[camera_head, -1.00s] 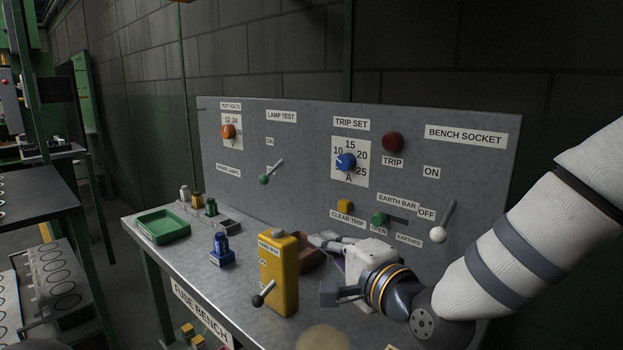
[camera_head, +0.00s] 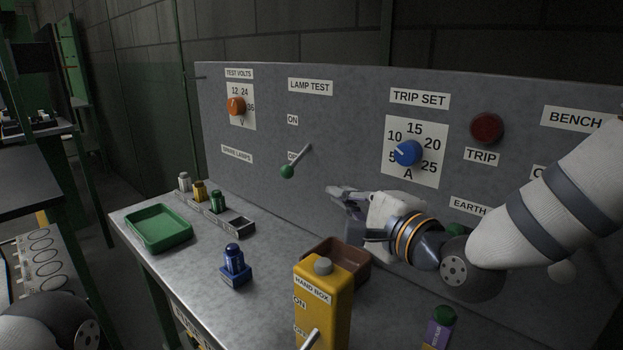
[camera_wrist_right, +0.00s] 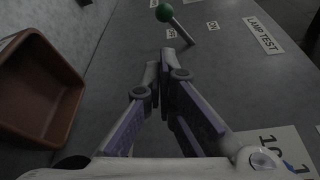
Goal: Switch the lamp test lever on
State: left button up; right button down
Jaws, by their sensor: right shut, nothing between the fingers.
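The lamp test lever (camera_head: 298,160) sticks out of the grey panel below the LAMP TEST label (camera_head: 310,87). Its green ball end hangs down and to the left, below the ON label (camera_head: 292,119) and partly over a lower label. My right gripper (camera_head: 333,190) is shut and empty, a little right of and below the green ball, apart from it. In the right wrist view the shut fingers (camera_wrist_right: 164,72) point toward the lever, whose green ball (camera_wrist_right: 164,13) shows beyond the tips. My left gripper is out of view.
A yellow hand box (camera_head: 322,303) and a brown tray (camera_head: 352,262) stand below my right gripper. A green tray (camera_head: 160,247), a lamp rack (camera_head: 243,227) and a blue lamp on a block (camera_head: 235,272) are on the bench's left. The blue trip knob (camera_head: 408,153) is to the right.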

aim_at(299, 159)
jog(key=b+x, duration=0.1)
jog(key=x, duration=0.9)
jog(key=shift+w+a, duration=0.1)
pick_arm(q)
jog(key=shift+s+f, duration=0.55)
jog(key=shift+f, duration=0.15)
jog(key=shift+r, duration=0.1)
pick_arm(e)
jog(key=shift+r, duration=0.1)
jog(key=shift+r, duration=0.1)
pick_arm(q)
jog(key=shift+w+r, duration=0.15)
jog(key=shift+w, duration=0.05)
pick_arm(e)
jog(key=shift+a+m, duration=0.1)
jog(key=shift+m, duration=0.2)
